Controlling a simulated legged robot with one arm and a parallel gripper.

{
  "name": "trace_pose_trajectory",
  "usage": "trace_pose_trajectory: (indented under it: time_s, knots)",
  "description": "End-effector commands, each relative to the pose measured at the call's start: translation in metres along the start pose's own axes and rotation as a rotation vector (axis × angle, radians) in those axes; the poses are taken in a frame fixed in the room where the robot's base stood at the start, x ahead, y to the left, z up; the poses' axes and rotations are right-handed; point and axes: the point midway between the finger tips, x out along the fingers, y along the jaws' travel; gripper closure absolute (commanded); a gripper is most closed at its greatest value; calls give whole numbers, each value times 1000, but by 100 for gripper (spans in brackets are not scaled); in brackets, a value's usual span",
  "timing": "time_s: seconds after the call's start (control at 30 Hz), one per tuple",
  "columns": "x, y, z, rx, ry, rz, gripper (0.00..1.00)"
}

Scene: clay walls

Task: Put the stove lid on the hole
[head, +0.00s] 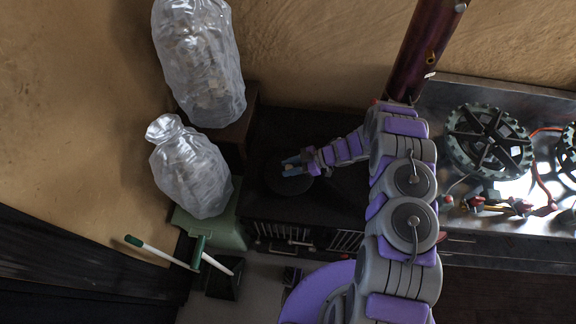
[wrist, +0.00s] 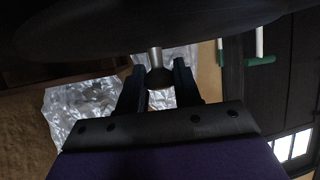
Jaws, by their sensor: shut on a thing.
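The stove lid (head: 289,184) is a dark round disc over the black stove (head: 330,205), left of centre in the head view. In the wrist view the lid (wrist: 150,25) spans the top as a wide dark disc, with a short metal stem and dark knob (wrist: 158,76). My gripper (head: 293,166) reaches in from the right, and its fingers (wrist: 160,84) are shut on the knob, one on each side. I cannot make out the hole on the dark stove top, nor tell whether the lid touches the stove.
Two clear plastic-wrapped bundles (head: 199,62) (head: 190,172) stand left of the stove. A green box (head: 215,228) and green-handled white sticks (head: 160,252) are at the lower left. A dark red pipe (head: 425,50) rises behind. A metal counter with burners (head: 488,140) is right.

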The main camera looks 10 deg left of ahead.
Motion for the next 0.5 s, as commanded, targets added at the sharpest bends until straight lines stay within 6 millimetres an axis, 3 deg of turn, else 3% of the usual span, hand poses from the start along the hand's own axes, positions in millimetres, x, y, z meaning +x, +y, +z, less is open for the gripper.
trace_pose_trajectory:
  time_s: [0.27, 0.3, 0.5]
  knots:
    - [8, 1, 2, -1, -6, -3, 100]
    - [7, 1, 2, -1, -5, -2, 63]
    - [2, 0, 3, -1, 2, -2, 44]
